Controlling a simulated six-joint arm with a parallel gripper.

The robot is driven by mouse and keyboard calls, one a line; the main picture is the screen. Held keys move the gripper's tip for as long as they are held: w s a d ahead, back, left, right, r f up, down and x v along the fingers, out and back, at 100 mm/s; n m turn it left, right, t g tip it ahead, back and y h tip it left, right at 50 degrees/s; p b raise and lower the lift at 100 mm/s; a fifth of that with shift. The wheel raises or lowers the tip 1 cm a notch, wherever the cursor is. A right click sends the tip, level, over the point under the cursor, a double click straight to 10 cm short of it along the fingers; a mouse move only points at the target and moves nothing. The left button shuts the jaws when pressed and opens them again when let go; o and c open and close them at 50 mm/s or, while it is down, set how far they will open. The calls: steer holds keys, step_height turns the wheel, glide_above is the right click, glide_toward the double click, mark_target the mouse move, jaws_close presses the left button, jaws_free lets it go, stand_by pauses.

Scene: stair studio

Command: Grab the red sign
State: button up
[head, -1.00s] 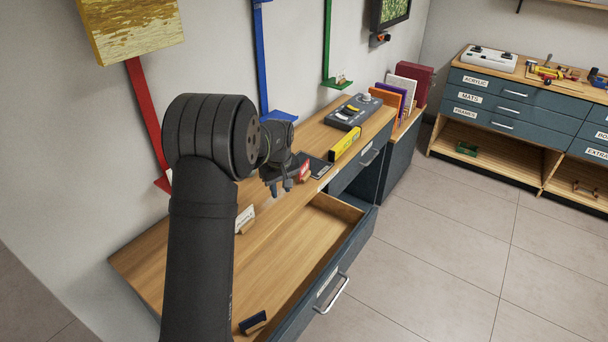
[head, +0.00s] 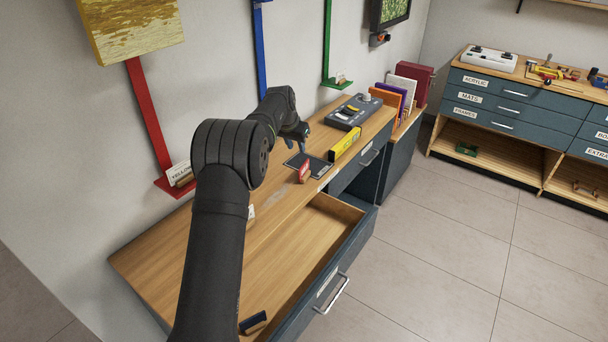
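The red sign (head: 304,172) is a small red card with pale lettering in a wooden block. It stands upright on the wooden desktop, at the front corner of a dark flat pad (head: 318,165). My gripper (head: 296,146) is above and behind the sign, over the back of the desk by the pad. Its fingers point down and look apart, with nothing visible between them. The gripper is clear of the sign.
A yellow level (head: 346,143) and a grey control box (head: 353,112) lie right of the pad. The drawer (head: 310,235) below stands open, with a dark blue sign (head: 253,322) at its near end. A white sign (head: 180,173) sits on the red wall bracket (head: 150,125).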

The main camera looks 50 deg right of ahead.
mark_target(304, 164)
steer(key=x, duration=0.7)
steer(key=shift+s, duration=0.1)
steer(key=shift+s+x, duration=0.2)
steer(key=shift+x, duration=1.15)
steer(key=shift+s+x, duration=0.15)
steer(key=shift+x, duration=1.25)
steer(key=shift+a, duration=0.1)
jaws_close()
